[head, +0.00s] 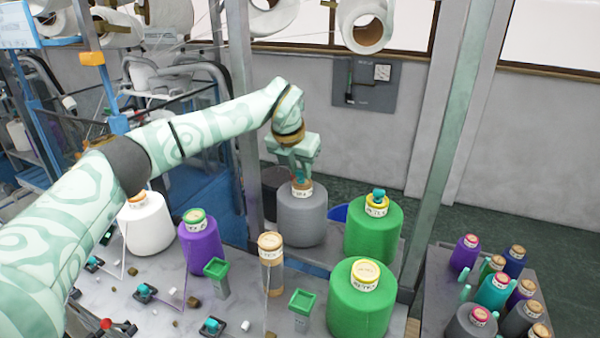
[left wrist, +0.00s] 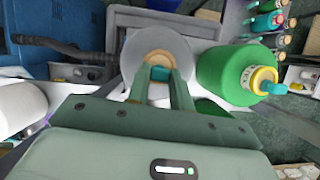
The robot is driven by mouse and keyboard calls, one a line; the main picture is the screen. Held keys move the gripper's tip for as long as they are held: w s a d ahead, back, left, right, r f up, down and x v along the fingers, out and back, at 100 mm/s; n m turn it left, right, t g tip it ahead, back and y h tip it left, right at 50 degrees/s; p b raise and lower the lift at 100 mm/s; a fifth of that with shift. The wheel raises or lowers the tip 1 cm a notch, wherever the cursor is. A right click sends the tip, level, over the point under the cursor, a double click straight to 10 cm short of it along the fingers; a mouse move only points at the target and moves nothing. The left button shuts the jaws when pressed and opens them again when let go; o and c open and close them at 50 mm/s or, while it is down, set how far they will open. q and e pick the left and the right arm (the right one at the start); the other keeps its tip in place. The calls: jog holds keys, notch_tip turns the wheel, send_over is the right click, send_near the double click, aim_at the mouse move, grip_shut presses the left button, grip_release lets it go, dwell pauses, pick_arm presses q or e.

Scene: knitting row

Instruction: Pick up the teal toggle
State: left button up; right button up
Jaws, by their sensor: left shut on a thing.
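My left gripper (head: 298,170) reaches down over the grey yarn cone (head: 302,220). It is shut on a small teal toggle (head: 299,178) at the cone's tan top. In the left wrist view, the teal toggle (left wrist: 160,73) shows between the two fingers of my left gripper (left wrist: 163,82), with the grey cone (left wrist: 150,42) behind it. I cannot tell whether the toggle still touches the cone top. Another teal piece (head: 379,195) sits on the yellow-topped green cone (head: 372,232). My right gripper is not in view.
Another green cone (head: 360,305), a purple cone (head: 200,245) and a white cone (head: 147,222) stand nearby. Teal-knobbed switches (head: 145,291) and green-topped posts (head: 216,268) are on the table. Several small spools (head: 495,292) crowd a right-hand table. A metal post (head: 240,100) rises behind my arm.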

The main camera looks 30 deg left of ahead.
pick_arm(q)
jog(key=shift+r+b, duration=0.3)
jog(key=shift+r, duration=0.1)
jog(key=s+d+r+b, duration=0.5)
jog(key=s+d+r, duration=0.4)
jog(key=d+r, duration=0.1)
jog(key=shift+s+d+r+b, duration=0.15)
jog(key=shift+d+r+b, duration=0.2)
jog(key=shift+r, duration=0.5)
